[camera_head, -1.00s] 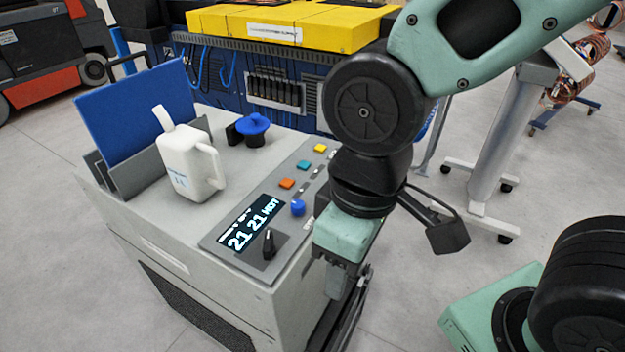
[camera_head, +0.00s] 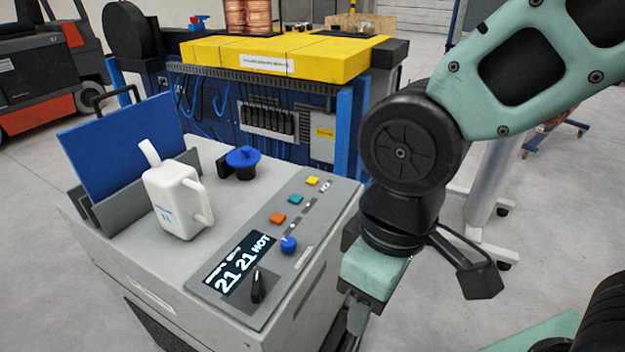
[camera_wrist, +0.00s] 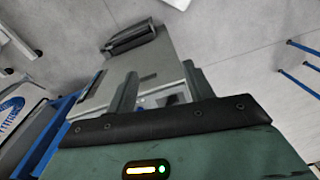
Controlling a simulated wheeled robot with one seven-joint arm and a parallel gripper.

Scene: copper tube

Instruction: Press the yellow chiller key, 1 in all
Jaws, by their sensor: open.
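The yellow key (camera_head: 312,181) is a small square button at the far end of the sloped control panel on the grey chiller (camera_head: 140,262). A teal key (camera_head: 295,199) and an orange key (camera_head: 277,218) sit nearer along the same row. My gripper (camera_head: 357,316) hangs to the right of the chiller, nearer than the yellow key and apart from it. Its fingertips are hard to make out in the head view. In the wrist view my gripper (camera_wrist: 160,88) shows two fingers spread apart with nothing held; the yellow key cannot be made out there.
A yellow-topped bench (camera_head: 285,55) stands behind.

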